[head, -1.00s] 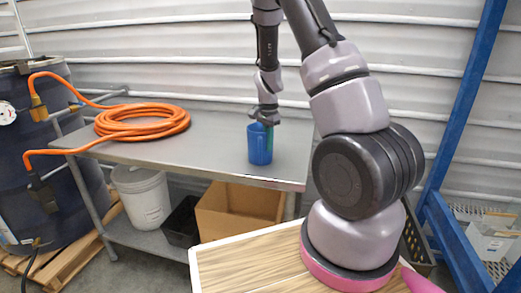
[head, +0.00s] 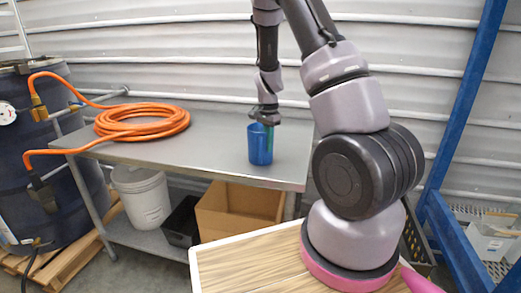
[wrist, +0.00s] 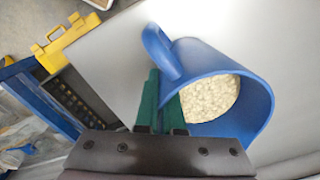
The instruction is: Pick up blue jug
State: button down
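The blue jug (head: 259,150) stands upright near the right end of the metal table. In the wrist view the jug (wrist: 262,100) shows its handle, its open mouth and pale granules inside. My gripper (head: 268,124) is at the jug's top, pointing down. In the wrist view the green fingers of my gripper (wrist: 162,100) are close together at the jug's rim near the handle, with a strip of blue jug between them. The gripper looks shut on that part. The right finger overlaps the mouth; the exact contact is partly hidden.
An orange hose (head: 140,124) lies coiled on the left of the metal table (head: 205,150). A white bucket (head: 142,197), a black bin (head: 182,222) and a cardboard box (head: 238,212) are below. A blue frame (head: 462,105) stands at the right. The table between hose and jug is clear.

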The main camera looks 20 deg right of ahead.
jog(key=shift+s+f, duration=0.1)
jog(key=shift+s, duration=0.05)
dwell(0.4)
notch_tip(320, 180, up, 10)
jog(key=shift+r, duration=0.1)
dwell(0.4)
dwell(0.4)
